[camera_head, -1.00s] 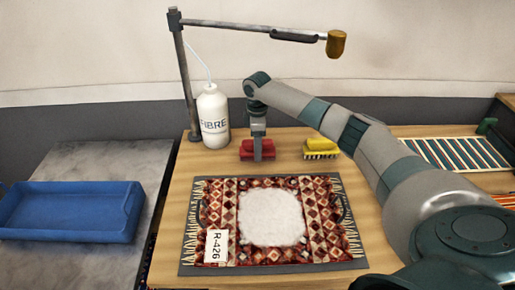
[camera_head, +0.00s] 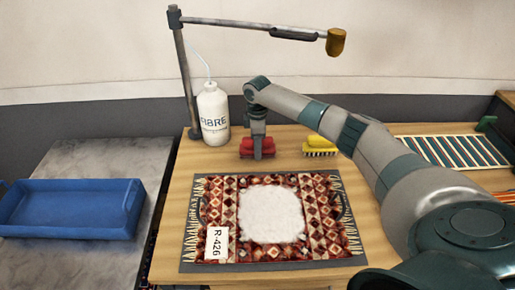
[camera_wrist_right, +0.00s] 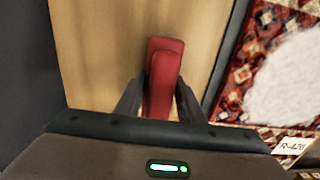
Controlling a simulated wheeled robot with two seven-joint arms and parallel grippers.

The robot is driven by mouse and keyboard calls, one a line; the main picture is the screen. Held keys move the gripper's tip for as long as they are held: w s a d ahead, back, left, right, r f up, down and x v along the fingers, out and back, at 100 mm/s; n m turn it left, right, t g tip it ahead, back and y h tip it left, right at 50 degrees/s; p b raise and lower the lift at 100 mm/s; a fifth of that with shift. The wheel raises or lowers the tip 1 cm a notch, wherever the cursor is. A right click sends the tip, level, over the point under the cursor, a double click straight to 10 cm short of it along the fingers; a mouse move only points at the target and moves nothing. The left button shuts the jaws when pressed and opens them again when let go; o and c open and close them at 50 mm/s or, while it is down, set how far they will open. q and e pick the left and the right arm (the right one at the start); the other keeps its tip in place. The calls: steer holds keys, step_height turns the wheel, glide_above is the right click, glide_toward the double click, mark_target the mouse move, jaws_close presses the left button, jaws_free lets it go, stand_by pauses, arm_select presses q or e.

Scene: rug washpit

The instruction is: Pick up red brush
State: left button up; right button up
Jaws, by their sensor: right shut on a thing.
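The red brush (camera_head: 245,146) is at the back of the wooden table, behind the rug. My right gripper (camera_head: 257,154) comes down on it from above and is shut on it. In the right wrist view the red brush (camera_wrist_right: 163,75) lies between the two fingers of my right gripper (camera_wrist_right: 158,100), with its far end reaching past them. The fingers hide part of its sides. I cannot tell whether the brush touches the table. My left gripper is not in view.
A yellow brush (camera_head: 320,146) stands right of the red one. A white bottle (camera_head: 213,115) and a lamp post (camera_head: 187,80) stand to the left. A patterned rug (camera_head: 320,215) with white foam lies in front. A blue tray (camera_head: 70,210) is at far left.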

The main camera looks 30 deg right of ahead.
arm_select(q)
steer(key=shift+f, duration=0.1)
arm_select(e)
steer(key=shift+r, duration=0.1)
